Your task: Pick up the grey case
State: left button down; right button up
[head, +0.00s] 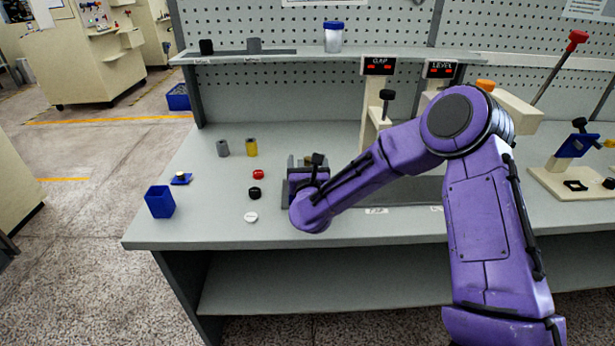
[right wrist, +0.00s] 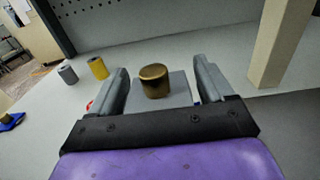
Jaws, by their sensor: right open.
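My right gripper (head: 303,163) is open above the bench, its jaws pointing away. In the right wrist view, its two fingers (right wrist: 160,72) stand on either side of a brass cylinder (right wrist: 154,82) on a flat grey piece (right wrist: 178,86). I see a gap between the fingers and the brass cylinder. I cannot tell whether the grey piece is the grey case; the gripper and arm hide much of it in the head view. A small grey cylinder (head: 222,148) stands left of the gripper, beside a yellow one (head: 251,147). My left gripper is out of view.
A blue open container (head: 160,202) and a blue piece with a brass knob (head: 181,179) are at the left. Red (head: 258,174), black (head: 255,193) and white (head: 251,217) caps lie near the gripper. A cream post (head: 372,125) stands behind.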

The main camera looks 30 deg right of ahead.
jog(key=c, duration=1)
jog(key=shift+c, duration=0.2)
